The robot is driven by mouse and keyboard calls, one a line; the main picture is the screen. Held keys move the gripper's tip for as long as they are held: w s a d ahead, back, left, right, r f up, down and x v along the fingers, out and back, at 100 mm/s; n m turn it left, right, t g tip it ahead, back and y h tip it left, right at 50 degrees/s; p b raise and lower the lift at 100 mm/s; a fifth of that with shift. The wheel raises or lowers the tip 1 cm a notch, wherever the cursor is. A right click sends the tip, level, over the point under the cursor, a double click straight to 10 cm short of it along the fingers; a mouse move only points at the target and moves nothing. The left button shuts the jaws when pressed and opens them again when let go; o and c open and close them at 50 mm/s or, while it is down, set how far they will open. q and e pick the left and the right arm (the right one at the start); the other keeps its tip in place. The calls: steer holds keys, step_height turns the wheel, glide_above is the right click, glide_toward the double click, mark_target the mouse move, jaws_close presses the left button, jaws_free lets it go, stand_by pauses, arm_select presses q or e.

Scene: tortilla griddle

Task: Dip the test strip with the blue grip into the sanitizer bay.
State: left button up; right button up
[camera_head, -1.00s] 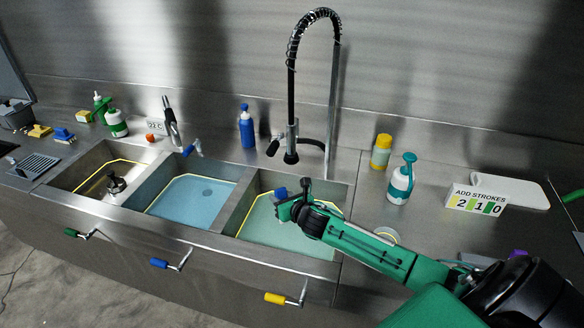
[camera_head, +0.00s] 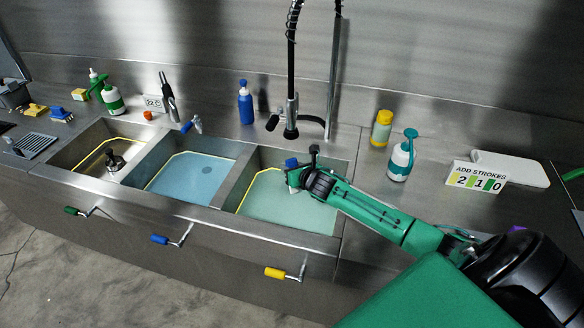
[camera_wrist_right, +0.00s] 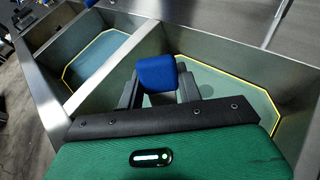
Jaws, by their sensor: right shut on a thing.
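The blue grip (camera_head: 291,163) of the test strip is held in my right gripper (camera_head: 300,174). The wrist view shows the blue grip (camera_wrist_right: 157,75) clasped between the two dark fingers. The gripper is over the right-hand bay (camera_head: 271,205), which holds pale green liquid with a yellow line around it. A small white part shows just under the gripper in the head view; the strip's lower end is hidden, and I cannot tell whether it touches the liquid. My left gripper is not in view.
The middle bay (camera_head: 190,183) holds blue liquid; the left bay (camera_head: 84,160) has a dark drain piece. A faucet (camera_head: 291,112) stands behind the right bay. A blue bottle (camera_head: 246,105), a yellow-capped jar (camera_head: 381,130) and a spray bottle (camera_head: 401,158) stand on the counter.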

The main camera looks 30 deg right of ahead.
step_height(320, 180, down, 15)
steer(key=b, duration=1)
stand_by(0.6)
stand_by(2.9)
step_height(320, 180, up, 16)
steer(key=p, duration=1.5)
steer(key=shift+r, duration=0.2)
stand_by(0.5)
